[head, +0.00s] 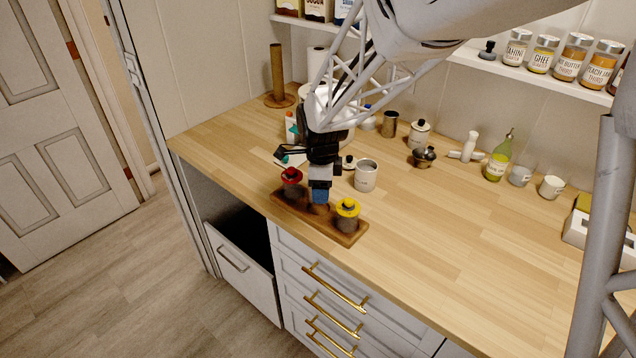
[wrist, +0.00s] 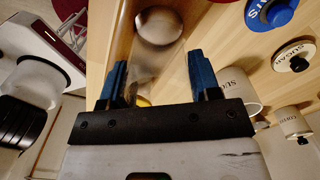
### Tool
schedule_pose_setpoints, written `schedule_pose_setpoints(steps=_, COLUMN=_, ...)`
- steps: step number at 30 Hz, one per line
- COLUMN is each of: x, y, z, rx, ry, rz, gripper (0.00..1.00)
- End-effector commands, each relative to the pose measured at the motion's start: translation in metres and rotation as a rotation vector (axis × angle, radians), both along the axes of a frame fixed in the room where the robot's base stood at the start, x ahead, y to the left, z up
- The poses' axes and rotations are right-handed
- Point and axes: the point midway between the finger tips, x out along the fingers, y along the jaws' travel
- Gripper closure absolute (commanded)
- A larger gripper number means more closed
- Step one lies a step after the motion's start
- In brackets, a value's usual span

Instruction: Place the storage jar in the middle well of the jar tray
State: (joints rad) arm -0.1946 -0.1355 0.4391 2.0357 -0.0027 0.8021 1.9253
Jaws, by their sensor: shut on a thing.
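The wooden jar tray (head: 335,232) lies along the front edge of the counter. A red-lidded jar (head: 291,187) stands at its left end and a yellow-lidded jar (head: 347,214) at its right end. My gripper (head: 319,194) points down over the middle of the tray, between these jars. Its blue fingers (wrist: 160,80) are shut on the storage jar, whose greyish rounded end (wrist: 158,28) shows beyond the fingertips in the wrist view. The fingers hide most of the jar in the head view. I cannot tell whether it touches the well.
A white mug-like canister (head: 366,176) stands close behind the tray. Further back are a small metal pot (head: 423,157), a green bottle (head: 498,160) and small cups. A wooden paper-towel stand (head: 279,75) is at the back left. The front right counter is clear. A drawer (head: 243,262) below is open.

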Motion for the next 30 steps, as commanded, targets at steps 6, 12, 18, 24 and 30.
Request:
schedule_pose_setpoints(steps=6, x=0.0, y=0.0, z=-0.015, rx=0.0, ry=0.001, rz=0.0, gripper=0.72)
schedule_pose_setpoints(steps=12, x=0.0, y=0.0, z=-0.034, rx=0.0, ry=0.0, rz=0.0, gripper=0.72)
schedule_pose_setpoints(steps=18, x=0.0, y=0.0, z=-0.037, rx=0.0, ry=0.0, rz=0.0, gripper=0.72)
schedule_pose_setpoints(steps=24, x=0.0, y=0.0, z=-0.038, rx=0.0, ry=0.0, rz=0.0, gripper=0.72)
schedule_pose_setpoints(steps=30, x=0.0, y=0.0, z=-0.04, rx=0.0, ry=0.0, rz=0.0, gripper=0.29)
